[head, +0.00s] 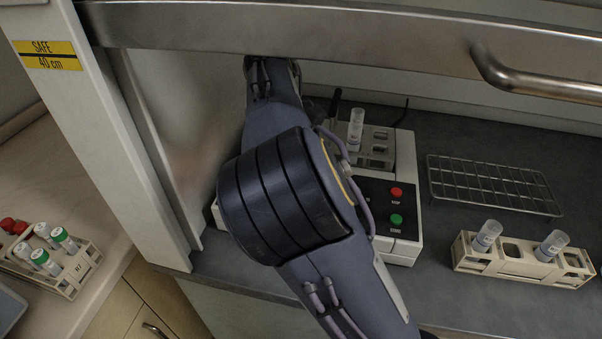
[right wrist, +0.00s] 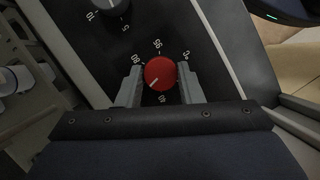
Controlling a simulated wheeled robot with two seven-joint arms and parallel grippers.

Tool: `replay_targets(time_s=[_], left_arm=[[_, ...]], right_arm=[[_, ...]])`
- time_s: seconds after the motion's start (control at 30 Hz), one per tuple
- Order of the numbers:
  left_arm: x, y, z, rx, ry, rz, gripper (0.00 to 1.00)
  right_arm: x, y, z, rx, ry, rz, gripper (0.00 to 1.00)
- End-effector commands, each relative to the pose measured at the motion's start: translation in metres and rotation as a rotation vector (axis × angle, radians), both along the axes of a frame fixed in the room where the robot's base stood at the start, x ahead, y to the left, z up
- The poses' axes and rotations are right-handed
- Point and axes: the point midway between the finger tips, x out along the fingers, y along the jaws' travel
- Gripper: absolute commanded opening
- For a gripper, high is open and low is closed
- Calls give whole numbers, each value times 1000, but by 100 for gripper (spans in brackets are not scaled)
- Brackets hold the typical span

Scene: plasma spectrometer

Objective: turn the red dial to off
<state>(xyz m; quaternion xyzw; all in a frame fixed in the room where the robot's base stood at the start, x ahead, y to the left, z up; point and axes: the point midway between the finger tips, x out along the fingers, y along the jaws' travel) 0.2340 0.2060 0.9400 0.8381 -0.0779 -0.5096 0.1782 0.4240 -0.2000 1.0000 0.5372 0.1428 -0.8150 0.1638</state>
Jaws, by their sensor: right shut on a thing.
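The red dial (right wrist: 160,73) shows in the right wrist view on a black panel with white markings around it. Its white pointer line points to the lower left. My right gripper (right wrist: 160,84) has one grey finger on each side of the dial and is shut on it. In the head view my right arm covers the dial and the gripper. The white device (head: 405,250) stands behind that arm, with a red button (head: 397,192) and a green button (head: 396,219) showing. My left gripper is in neither view.
A metal sash with a bar handle (head: 540,82) crosses above my arm. A wire rack (head: 492,186) and a tube rack (head: 520,262) stand right of the device. A tube (head: 356,130) stands in the device's top. A grey dial (right wrist: 114,5) sits near the red one.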

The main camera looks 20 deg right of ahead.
Motion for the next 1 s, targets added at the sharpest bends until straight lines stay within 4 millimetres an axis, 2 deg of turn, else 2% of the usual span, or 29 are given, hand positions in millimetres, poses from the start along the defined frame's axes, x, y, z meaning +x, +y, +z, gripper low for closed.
replay_targets(time_s=[1.0], left_arm=[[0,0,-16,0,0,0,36]], right_arm=[[-5,6,-2,3,-1,969,11]])
